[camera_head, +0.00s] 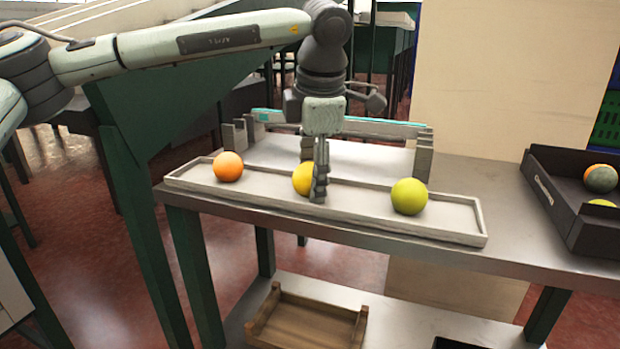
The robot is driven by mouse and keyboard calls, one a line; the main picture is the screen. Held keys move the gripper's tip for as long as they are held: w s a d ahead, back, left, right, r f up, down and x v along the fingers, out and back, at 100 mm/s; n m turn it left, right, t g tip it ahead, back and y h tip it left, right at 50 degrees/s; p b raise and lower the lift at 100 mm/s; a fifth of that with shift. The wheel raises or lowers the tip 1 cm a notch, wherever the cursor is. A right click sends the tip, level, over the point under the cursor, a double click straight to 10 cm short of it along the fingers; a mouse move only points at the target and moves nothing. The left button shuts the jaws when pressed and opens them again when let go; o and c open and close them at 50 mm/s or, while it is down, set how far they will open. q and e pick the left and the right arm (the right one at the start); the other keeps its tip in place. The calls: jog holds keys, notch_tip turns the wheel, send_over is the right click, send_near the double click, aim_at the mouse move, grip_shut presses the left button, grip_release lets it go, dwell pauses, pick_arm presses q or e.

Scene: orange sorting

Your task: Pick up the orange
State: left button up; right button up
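An orange (228,166) sits at the left end of a long, shallow pale tray (452,226) on the metal table. A yellow fruit (302,180) lies near the tray's middle and a yellow-green fruit (409,196) further right. My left gripper (318,188) points down at the yellow fruit, and its near finger covers the fruit's right side. I cannot tell whether the fingers touch it or how far they are apart. The gripper is to the right of the orange and apart from it. My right gripper is not in view.
A black crate (552,205) with several fruits stands at the table's right end. A low rack with a teal-edged bar (390,128) stands behind the tray. A wooden tray (305,322) lies on the lower shelf. The table front (520,258) right of the tray is clear.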

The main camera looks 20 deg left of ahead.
pick_arm(q)
jog(key=c, duration=0.9)
jog(key=shift+r, duration=0.1)
